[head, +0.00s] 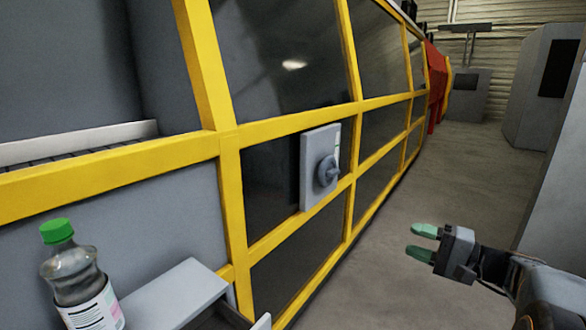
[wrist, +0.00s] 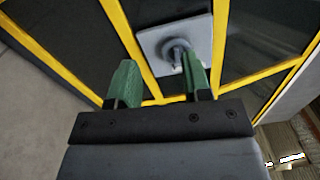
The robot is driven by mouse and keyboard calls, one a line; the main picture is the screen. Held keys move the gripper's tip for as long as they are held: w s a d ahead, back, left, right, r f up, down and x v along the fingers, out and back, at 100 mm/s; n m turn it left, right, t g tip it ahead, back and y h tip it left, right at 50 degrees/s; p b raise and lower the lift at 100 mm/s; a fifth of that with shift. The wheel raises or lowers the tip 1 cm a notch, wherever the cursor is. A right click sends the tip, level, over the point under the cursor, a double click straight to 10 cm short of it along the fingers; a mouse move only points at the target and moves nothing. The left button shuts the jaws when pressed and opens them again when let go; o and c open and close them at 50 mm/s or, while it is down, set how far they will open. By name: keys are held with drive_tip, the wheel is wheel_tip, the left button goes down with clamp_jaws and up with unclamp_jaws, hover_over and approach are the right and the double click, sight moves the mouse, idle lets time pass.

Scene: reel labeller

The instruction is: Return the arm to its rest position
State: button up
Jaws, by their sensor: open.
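My gripper (head: 423,242) is at the lower right of the head view, held out over the floor. Its two green fingers point left toward the yellow-framed machine. The fingers are apart with nothing between them, and they also show in the wrist view (wrist: 160,85). A grey switch box (head: 312,170) with a round rotary knob (head: 327,172) is mounted on the machine's frame. In the wrist view the box (wrist: 158,45) lies beyond the fingertips. My gripper is clear of the box in the head view.
The yellow-framed machine (head: 229,200) with dark panels runs along the left. A clear bottle with a green cap (head: 57,231) stands at the lower left beside a grey drawer-like unit (head: 170,290). Grey cabinets (head: 530,90) stand at the right. Open floor (head: 450,180) lies between.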

drive_tip(key=s+a+r+n+g+h+p, duration=0.1)
drive_tip(key=s+a+r+g+h+p, duration=0.35)
drive_tip(key=p, duration=0.45)
drive_tip(key=s+a+r+n+g+h+p, duration=0.1)
drive_tip(key=s+a+r+n+g+p, duration=0.15)
drive_tip(key=a+r+p, duration=0.4)
drive_tip(key=s+r+n+h+p, duration=0.4)
drive_tip(key=s+r+h+p, duration=0.4)
drive_tip(key=p, duration=1.4)
drive_tip(key=shift+r+n+h, duration=0.35)
drive_tip(key=shift+r+h, duration=0.1)
drive_tip(key=shift+r, duration=1.25)
